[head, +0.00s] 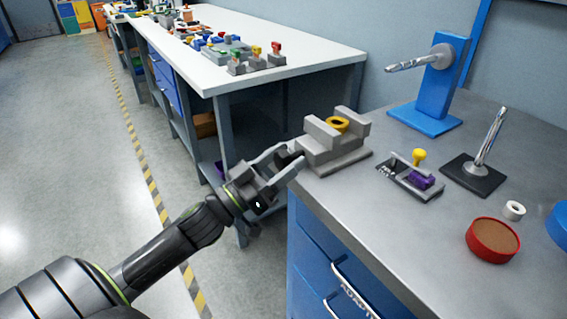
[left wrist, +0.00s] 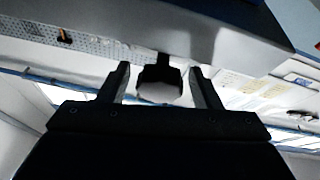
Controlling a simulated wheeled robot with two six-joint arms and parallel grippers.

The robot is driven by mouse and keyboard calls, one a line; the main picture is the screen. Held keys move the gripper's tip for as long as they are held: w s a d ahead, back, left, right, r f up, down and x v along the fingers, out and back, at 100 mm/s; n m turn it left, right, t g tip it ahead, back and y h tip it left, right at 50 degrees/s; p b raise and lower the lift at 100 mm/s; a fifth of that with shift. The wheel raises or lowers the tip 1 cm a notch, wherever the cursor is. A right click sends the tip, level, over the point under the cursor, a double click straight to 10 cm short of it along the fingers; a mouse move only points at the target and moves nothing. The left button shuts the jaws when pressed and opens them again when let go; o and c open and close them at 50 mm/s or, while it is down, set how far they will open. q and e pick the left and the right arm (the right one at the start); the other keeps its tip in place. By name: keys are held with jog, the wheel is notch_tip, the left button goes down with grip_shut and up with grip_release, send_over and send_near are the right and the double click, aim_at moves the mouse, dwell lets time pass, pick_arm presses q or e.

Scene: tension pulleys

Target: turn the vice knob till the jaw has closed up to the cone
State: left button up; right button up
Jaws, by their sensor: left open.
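The grey vice (head: 335,158) stands at the near left corner of the grey workbench. A yellow cone (head: 338,123) sits between its two jaws; only its top shows, and I cannot tell the gap to the jaw. The dark vice knob (head: 287,158) is on the vice's left side, partly hidden by my fingers. My left gripper (head: 283,160) is open with its fingers on either side of the knob. In the left wrist view the knob (left wrist: 160,80) lies between the two fingertips, with space visible at both sides. My right gripper is not in view.
On the same workbench (head: 400,215) are a small grey fixture with a purple part (head: 420,180), a blue stand (head: 436,90), a black-based rod (head: 485,150), a red round container (head: 493,240) and a white roll (head: 514,210). A white table (head: 300,40) stands behind. The floor at left is clear.

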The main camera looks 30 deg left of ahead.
pick_arm(q)
jog(key=c, duration=1)
jog(key=shift+o, duration=0.2)
jog(key=shift+m, duration=0.5)
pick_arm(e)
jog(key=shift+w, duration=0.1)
pick_arm(q)
jog(key=shift+m+h, duration=0.3)
jog(key=shift+f+m+g+h+b, duration=0.1)
jog(key=shift+m+g+h+b, duration=0.3)
jog(key=shift+m, duration=0.5)
jog(key=m+g+h+b, duration=0.1)
jog(key=m, duration=0.2)
jog(key=m+g+h+b, duration=0.1)
jog(key=m, duration=0.1)
jog(key=m+g+b, duration=0.1)
jog(key=m, duration=0.2)
jog(key=shift+m+h, duration=0.3)
jog(key=shift+h, duration=0.1)
jog(key=shift+m+g+h+b, duration=0.3)
jog(key=shift+m+g+b, duration=0.45)
jog(key=shift+m, duration=1.15)
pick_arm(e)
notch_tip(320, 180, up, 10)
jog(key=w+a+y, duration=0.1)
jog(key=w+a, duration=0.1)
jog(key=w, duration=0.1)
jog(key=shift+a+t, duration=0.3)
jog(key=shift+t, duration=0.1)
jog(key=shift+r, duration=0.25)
